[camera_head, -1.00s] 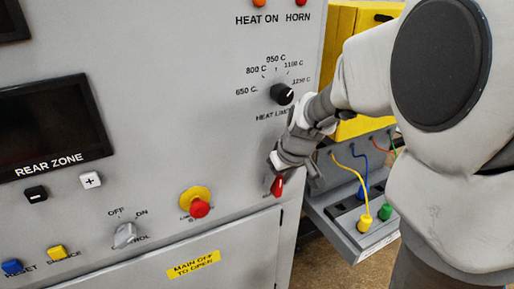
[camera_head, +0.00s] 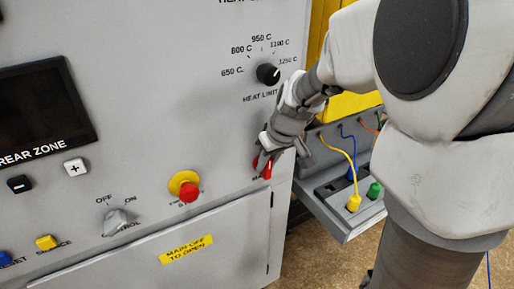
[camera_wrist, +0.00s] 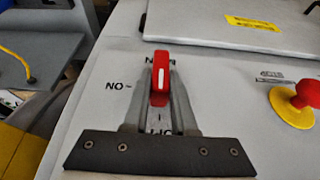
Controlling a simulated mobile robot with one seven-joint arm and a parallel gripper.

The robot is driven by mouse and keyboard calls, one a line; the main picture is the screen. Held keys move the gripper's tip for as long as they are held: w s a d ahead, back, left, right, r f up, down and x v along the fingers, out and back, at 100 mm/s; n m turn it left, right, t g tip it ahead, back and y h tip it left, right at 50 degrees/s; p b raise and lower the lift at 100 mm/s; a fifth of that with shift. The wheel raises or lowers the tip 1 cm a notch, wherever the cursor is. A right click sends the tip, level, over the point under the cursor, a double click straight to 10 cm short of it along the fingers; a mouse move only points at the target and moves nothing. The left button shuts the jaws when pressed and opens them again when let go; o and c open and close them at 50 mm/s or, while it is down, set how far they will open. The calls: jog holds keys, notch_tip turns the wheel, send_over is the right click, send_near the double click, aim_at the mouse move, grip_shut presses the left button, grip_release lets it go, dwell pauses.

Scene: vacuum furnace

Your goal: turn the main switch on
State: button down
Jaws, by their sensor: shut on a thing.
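The main switch is a red handle with a white stripe (camera_wrist: 160,80) on the grey panel. It also shows, mostly covered by my gripper, in the head view (camera_head: 264,168). In the wrist view its labels appear upside down: ON at the left, OFF below, partly hidden by my gripper. The handle lies in line with the OFF mark. My gripper (camera_wrist: 160,76) is shut on the handle, one finger on each side. In the head view my gripper (camera_head: 273,155) reaches the panel's lower right edge.
A red and yellow emergency button (camera_head: 185,187) stands out left of the switch. A heat limit knob (camera_head: 268,74) is above. A grey shelf (camera_head: 335,215) with coloured plugs juts out at the right. A low door (camera_head: 170,250) lies below.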

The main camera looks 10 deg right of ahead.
jog(key=y+b, duration=0.1)
jog(key=b, duration=0.1)
jog(key=y+b, duration=0.1)
jog(key=b, duration=0.1)
jog(key=shift+w+d+f+m+g+y+b, duration=0.15)
jog(key=shift+d+f+m+g+y+b, duration=0.15)
jog(key=shift+d+f+m+g+y, duration=0.1)
jog(key=y+b, duration=0.1)
jog(key=y, duration=0.1)
jog(key=m+g+y+b, duration=0.1)
jog(key=y+b, duration=0.1)
jog(key=shift+w+d, duration=0.1)
jog(key=shift+d, duration=0.1)
jog(key=m+y, duration=0.1)
jog(key=y, duration=0.2)
jog(key=y+b, duration=0.1)
jog(key=y, duration=0.2)
jog(key=f+m+y+b, duration=0.1)
jog(key=y, duration=0.2)
jog(key=shift+d+m+g, duration=0.2)
jog(key=shift+m+g, duration=0.1)
jog(key=shift+g, duration=0.1)
jog(key=shift+r+y, duration=0.1)
jog(key=shift+y, duration=0.3)
jog(key=c, duration=0.7)
grip_release()
